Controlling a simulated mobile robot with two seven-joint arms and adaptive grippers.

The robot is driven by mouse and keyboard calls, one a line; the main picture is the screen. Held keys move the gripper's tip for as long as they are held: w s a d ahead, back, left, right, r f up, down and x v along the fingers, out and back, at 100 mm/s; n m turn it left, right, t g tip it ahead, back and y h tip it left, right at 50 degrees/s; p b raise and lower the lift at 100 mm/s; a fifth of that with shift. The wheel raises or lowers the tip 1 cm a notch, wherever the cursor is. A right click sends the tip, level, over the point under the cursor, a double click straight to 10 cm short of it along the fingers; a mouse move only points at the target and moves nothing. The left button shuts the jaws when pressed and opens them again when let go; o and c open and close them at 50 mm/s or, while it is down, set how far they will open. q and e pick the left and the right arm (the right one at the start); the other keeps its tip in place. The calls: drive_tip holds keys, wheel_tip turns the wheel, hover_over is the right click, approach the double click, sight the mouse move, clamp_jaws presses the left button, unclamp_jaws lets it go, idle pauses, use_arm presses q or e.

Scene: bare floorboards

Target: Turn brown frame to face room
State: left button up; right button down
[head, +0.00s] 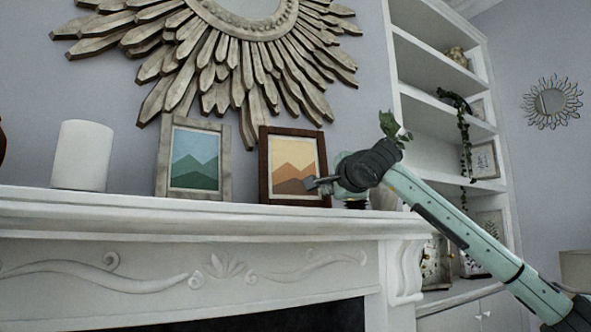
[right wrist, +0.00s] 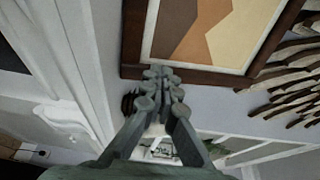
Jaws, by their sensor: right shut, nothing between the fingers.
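The brown frame (head: 292,166) stands upright on the white mantel, its orange mountain picture turned toward the room at a slight angle. In the right wrist view the brown frame (right wrist: 205,38) fills the upper middle, with its lower edge by my fingers. My right gripper (head: 312,183) is shut and empty at the right edge of the frame. In the right wrist view the fingertips (right wrist: 160,82) overlap the frame's edge; I cannot tell whether they touch it. My left gripper is not in view.
The white mantel (head: 205,218) runs along the front. A pale frame with a green picture (head: 159,160) and a white candle (head: 83,155) stand left of the brown frame. A sunburst mirror (head: 215,70) hangs close above. White shelves (head: 425,58) stand to the right.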

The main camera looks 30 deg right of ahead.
drive_tip(key=shift+p+x, duration=0.9)
drive_tip(key=shift+x, duration=1.15)
drive_tip(key=shift+s+f+b, duration=0.1)
drive_tip(key=shift+s+b, duration=0.25)
drive_tip(key=b+v, duration=0.4)
drive_tip(key=v, duration=0.8)
drive_tip(key=shift+s, duration=0.15)
drive_tip(key=shift+a, duration=0.1)
